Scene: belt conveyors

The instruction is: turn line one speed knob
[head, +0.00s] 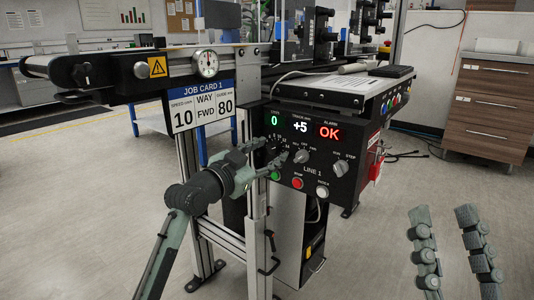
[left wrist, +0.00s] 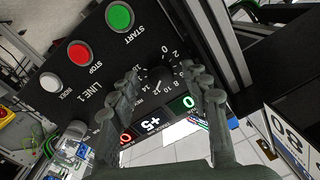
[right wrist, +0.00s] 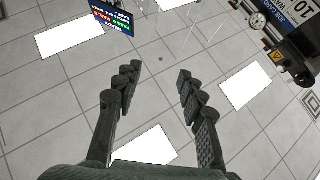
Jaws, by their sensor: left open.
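The black LINE 1 control panel (head: 312,178) faces me. Its left display reads 0. In the left wrist view, a dark knob (left wrist: 162,79) sits inside a dial numbered from 0 upward. Its pointer setting is unclear. My left gripper (head: 275,152) is at that dial; in the left wrist view its fingers (left wrist: 166,76) are open, one on each side of the knob. I cannot tell whether they touch it. My right gripper (head: 449,252) is open and empty over the floor, also in the right wrist view (right wrist: 160,78).
The panel also carries a grey selector knob (head: 301,156), a green START button (head: 275,176), a red STOP button (head: 297,183) and a white button (head: 322,191). A job card (head: 203,107) reads speed 10, FWD, guide 80. Floor is clear at right.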

